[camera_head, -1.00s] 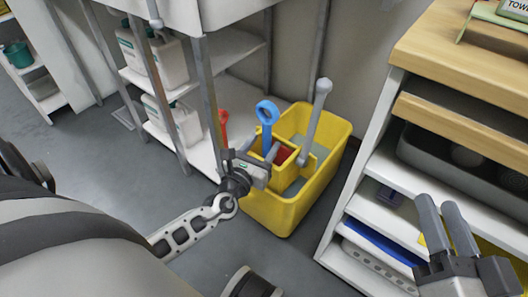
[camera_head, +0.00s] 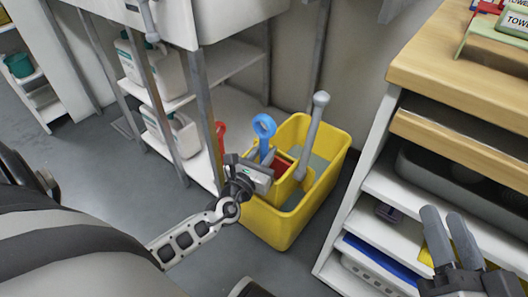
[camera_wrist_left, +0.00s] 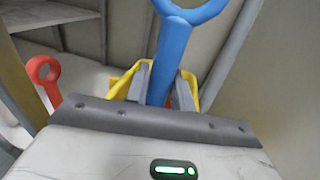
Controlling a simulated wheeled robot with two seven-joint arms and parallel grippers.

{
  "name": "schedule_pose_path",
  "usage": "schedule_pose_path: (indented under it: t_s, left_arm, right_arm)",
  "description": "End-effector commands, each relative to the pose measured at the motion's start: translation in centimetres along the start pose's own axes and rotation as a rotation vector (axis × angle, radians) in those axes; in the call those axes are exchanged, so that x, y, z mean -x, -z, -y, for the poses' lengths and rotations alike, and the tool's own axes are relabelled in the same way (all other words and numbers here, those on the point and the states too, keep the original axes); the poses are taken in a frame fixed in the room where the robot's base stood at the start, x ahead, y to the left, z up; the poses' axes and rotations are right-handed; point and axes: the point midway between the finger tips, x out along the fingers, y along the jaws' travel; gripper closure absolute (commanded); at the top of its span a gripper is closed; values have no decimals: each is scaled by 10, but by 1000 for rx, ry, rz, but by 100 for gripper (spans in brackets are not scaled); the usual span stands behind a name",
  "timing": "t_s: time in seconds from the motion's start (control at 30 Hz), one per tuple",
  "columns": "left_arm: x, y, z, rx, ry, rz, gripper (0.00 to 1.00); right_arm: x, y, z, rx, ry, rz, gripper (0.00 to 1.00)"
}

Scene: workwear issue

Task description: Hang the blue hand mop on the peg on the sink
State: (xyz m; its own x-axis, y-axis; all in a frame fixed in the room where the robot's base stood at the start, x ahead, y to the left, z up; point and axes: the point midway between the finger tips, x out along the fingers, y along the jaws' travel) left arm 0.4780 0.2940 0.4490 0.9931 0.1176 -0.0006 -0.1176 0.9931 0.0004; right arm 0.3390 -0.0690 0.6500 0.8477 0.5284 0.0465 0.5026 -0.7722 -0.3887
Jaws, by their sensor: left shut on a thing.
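The blue hand mop (camera_head: 264,127) stands in the yellow bucket, its ring-topped handle pointing up; its lower end is hidden. My left gripper (camera_head: 262,160) is shut on the handle below the ring. In the left wrist view, the blue handle (camera_wrist_left: 172,55) runs between the two grey fingers. The sink (camera_head: 215,22) is at the top left, with a grey round-ended peg (camera_head: 150,22) at its front; nothing hangs on it. My right gripper (camera_head: 450,238) is empty at the lower right, with a narrow gap between its fingers.
The yellow bucket (camera_head: 283,228) has a grey lever (camera_head: 309,135) rising close right of the mop. A red handle (camera_head: 220,138) is left of the mop. White jugs (camera_head: 172,132) stand on shelves under the sink. A wood-topped shelf unit (camera_head: 450,65) is on the right.

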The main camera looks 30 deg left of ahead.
Motion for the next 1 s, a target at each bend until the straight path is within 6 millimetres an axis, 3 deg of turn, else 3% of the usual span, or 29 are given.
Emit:
schedule_pose_path:
  t_s: [0.8,0.83,0.9,1.0]
  left_arm:
    - [-17,-4,3,0,-1,3,100]
    - [-17,-4,3,0,-1,4,74]
    - [-17,-4,3,0,-1,3,54]
    - [-17,-4,3,0,-1,3,51]
  right_arm:
    - [0,1,0,1,1,1,64]
    - [0,1,0,1,1,1,64]
    - [0,1,0,1,1,1,64]
    - [0,1,0,1,1,1,64]
